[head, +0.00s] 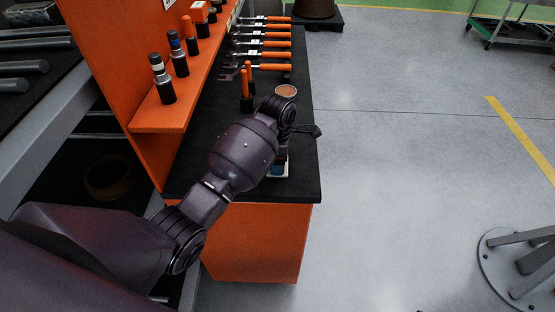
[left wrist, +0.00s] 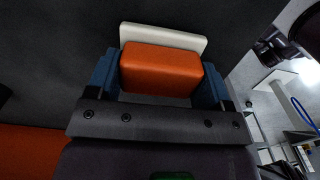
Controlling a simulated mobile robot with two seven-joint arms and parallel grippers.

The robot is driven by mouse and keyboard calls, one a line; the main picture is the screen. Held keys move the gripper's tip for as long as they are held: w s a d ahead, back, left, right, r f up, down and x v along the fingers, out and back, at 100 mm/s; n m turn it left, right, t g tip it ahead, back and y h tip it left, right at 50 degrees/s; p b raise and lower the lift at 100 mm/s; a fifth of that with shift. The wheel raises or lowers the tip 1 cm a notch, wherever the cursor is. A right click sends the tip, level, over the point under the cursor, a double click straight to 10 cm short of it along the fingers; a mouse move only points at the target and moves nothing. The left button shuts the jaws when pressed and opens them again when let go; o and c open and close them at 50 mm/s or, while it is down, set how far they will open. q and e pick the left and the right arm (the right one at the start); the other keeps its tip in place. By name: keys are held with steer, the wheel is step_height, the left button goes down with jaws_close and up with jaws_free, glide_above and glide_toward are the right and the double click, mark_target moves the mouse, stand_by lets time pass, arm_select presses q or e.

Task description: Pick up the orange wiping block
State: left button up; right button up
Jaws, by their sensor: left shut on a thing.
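The orange wiping block (left wrist: 160,70) fills the space between the blue fingers of my left gripper (left wrist: 162,76) in the left wrist view. The gripper is shut on it, with a finger against each side. A white pad or plate (left wrist: 165,36) shows along the block's far edge; I cannot tell whether it is part of the block. In the head view my left arm reaches over the dark bench top (head: 303,165). Its wrist hides the block and most of the gripper; only a bit of blue finger and a pale edge show. My right gripper is not in view.
An orange shelf unit (head: 120,65) with dark bottles (head: 162,80) stands along the bench's left side. A tan cup (head: 286,91) and several orange-handled tools (head: 265,43) lie beyond my wrist. Open grey floor (head: 400,170) lies to the right.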

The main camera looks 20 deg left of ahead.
arm_select(q)
steer(key=r, duration=0.8)
steer(key=shift+w+r, duration=0.2)
steer(key=shift+r, duration=0.15)
steer(key=shift+s+r, duration=0.2)
steer(key=shift+r, duration=0.25)
steer(key=shift+o, duration=1.4)
steer(key=shift+c, duration=0.9)
